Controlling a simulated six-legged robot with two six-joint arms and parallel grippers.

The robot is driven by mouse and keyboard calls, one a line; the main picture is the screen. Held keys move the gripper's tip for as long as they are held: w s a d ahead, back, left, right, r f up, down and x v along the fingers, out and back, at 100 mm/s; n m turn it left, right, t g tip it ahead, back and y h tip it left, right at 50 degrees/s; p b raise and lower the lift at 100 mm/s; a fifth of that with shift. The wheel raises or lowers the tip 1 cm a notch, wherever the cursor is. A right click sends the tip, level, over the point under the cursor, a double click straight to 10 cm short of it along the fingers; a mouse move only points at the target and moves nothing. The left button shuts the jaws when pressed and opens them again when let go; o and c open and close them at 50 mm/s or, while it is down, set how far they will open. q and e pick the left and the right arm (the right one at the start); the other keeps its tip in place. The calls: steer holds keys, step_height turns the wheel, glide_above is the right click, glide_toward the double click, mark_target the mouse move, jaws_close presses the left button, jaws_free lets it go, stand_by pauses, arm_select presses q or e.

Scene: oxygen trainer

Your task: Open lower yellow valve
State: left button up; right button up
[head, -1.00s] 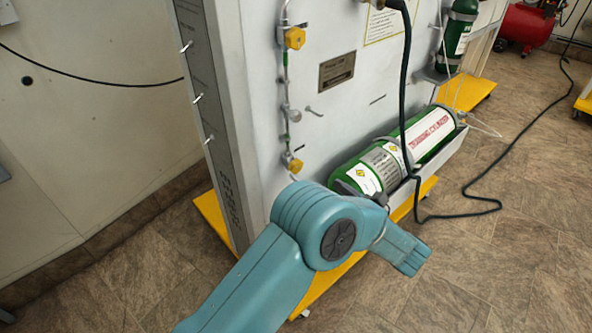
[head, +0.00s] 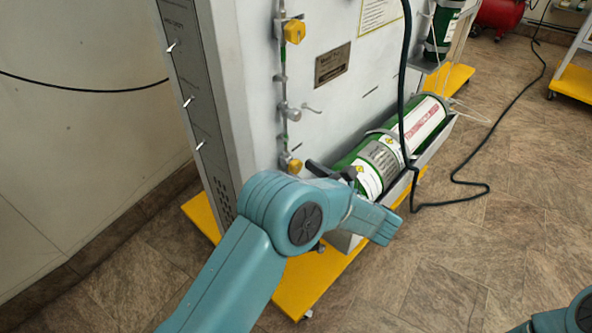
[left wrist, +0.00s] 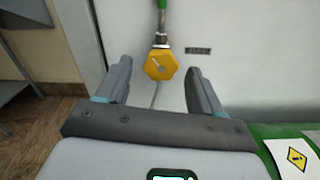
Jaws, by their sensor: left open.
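The lower yellow valve (head: 295,166) is a small yellow knob low on the grey panel's pipe. In the left wrist view the yellow valve (left wrist: 160,66) is a faceted knob below a metal and green pipe fitting. My left gripper (head: 320,171) is beside the valve, to its right in the head view. In the left wrist view its open fingers (left wrist: 159,72) stand on either side of the knob, with gaps visible on both sides. I cannot tell how deep the knob sits between them. My right gripper is not visible.
An upper yellow valve (head: 294,32) and a small lever (head: 311,108) are higher on the panel. A green cylinder (head: 400,150) lies in a tray on the right, with a black hose (head: 402,90) before it. A yellow base (head: 310,285) juts out below.

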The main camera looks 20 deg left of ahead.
arm_select(q)
steer(key=shift+w+a, duration=0.1)
steer(key=shift+a, duration=0.2)
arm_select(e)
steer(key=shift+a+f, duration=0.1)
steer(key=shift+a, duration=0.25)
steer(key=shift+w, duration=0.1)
arm_select(q)
steer(key=c, duration=1.1)
steer(key=shift+o, duration=0.2)
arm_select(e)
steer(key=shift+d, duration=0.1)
arm_select(q)
steer(key=shift+f+n, duration=0.1)
steer(key=shift+n, duration=0.2)
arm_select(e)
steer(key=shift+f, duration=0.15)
arm_select(q)
steer(key=n+b, duration=0.2)
steer(key=n, duration=0.1)
steer(key=shift+w+n+b, duration=0.1)
steer(key=shift+n+b, duration=0.6)
steer(key=shift+n, duration=0.9)
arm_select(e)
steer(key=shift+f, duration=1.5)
